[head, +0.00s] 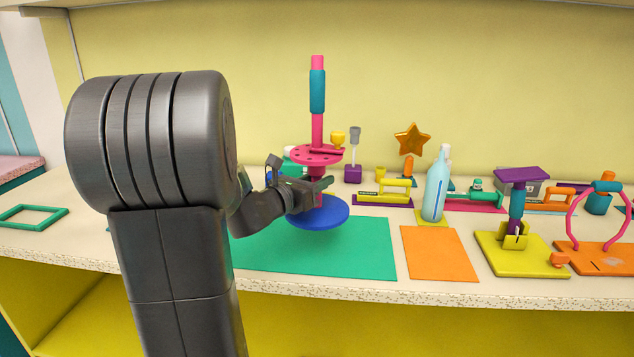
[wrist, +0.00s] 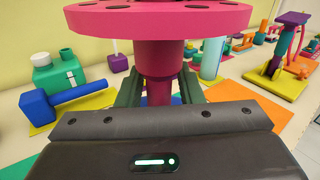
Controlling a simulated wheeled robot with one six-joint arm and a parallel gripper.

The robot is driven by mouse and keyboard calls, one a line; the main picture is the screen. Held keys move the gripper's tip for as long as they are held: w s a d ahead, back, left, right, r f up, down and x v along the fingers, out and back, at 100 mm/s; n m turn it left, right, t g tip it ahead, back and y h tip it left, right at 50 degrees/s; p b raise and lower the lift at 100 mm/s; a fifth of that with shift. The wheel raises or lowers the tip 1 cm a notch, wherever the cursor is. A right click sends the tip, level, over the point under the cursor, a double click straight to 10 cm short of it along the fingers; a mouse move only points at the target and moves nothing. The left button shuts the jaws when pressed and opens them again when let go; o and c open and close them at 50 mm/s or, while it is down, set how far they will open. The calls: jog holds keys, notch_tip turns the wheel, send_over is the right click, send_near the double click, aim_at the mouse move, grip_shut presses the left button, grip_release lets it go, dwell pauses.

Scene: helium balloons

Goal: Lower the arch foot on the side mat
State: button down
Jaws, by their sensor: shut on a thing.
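The arch foot has a round blue base (head: 318,213), a pink post with a teal sleeve (head: 317,92) and a pink disc with holes (head: 308,154). It stands upright. My gripper (head: 320,184) is shut on its pink post below the disc. In the wrist view the post (wrist: 158,88) is between the dark green-grey fingers, under the pink disc (wrist: 160,20). The blue base is over the back of a green mat (head: 345,262), seemingly a little above it. An orange mat (head: 438,262) lies bare to the right. Which one is the side mat I cannot tell.
A clear bottle (head: 436,190) stands behind the orange mat. A yellow stand (head: 520,256) and a pink ring on an orange base (head: 600,258) are at the right. A blue mallet (wrist: 65,98) shows left in the wrist view. The front of the green mat is free.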

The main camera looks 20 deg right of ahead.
aim_at(317, 163)
jog(key=shift+r+p, duration=0.8)
jog(key=shift+r, duration=1.35)
